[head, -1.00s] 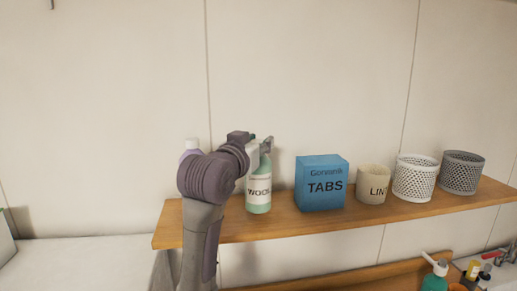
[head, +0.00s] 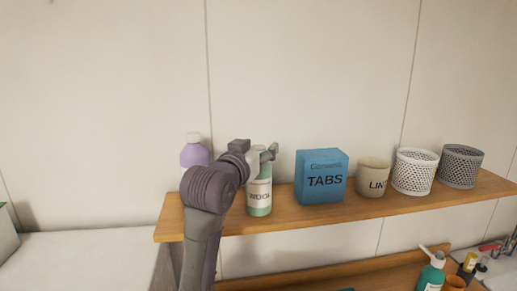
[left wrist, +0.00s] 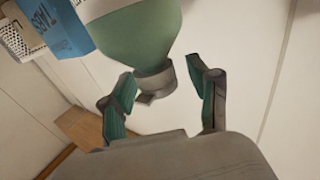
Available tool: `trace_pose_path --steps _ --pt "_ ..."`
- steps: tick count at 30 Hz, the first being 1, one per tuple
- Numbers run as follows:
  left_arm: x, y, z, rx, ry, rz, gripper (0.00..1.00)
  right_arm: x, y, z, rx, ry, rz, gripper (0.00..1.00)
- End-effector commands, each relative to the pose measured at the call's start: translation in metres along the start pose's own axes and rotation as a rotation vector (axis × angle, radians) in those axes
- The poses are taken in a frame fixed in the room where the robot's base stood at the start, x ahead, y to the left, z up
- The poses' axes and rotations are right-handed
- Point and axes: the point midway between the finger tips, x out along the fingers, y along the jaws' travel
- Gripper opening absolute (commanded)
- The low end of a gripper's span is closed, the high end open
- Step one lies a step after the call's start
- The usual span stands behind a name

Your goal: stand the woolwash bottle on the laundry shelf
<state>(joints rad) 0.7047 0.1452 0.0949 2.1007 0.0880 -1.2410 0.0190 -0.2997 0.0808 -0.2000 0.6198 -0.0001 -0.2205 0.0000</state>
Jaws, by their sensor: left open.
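The woolwash bottle (head: 260,197) is green with a white label that reads "WOOL". It stands upright on the wooden laundry shelf (head: 400,207), left of the blue TABS box. My left gripper (head: 262,154) is open at the bottle's top. In the left wrist view the bottle (left wrist: 140,35) shows its green shoulder and grey cap, and the cap lies between the spread fingers of my left gripper (left wrist: 165,95), with gaps on both sides. My left arm hides part of the bottle's left side in the head view. My right gripper is not in view.
A lilac bottle (head: 194,154) with a white cap stands at the shelf's left end, partly behind my arm. The blue TABS box (head: 321,177), a LINT cup (head: 373,179), a white basket (head: 414,172) and a grey basket (head: 460,167) line the shelf rightward. A pump bottle (head: 432,273) stands lower right.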

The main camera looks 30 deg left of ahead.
Motion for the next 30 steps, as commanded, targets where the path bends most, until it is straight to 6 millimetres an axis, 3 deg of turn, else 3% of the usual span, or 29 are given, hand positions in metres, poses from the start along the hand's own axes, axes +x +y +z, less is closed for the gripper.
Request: trace_pose_path --steps 4,8,21,30 --pt "-0.001 0.000 -0.004 0.000 0.001 0.000 0.61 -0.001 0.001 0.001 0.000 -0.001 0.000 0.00" --pt "-0.018 0.000 0.000 0.002 0.004 -0.001 0.61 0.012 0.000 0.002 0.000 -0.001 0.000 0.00" --pt "-0.105 0.000 -0.002 0.000 0.005 -0.001 0.61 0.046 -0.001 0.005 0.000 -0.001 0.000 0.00" --pt "-0.121 0.000 -0.003 0.000 0.000 0.000 0.61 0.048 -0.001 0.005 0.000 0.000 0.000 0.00"
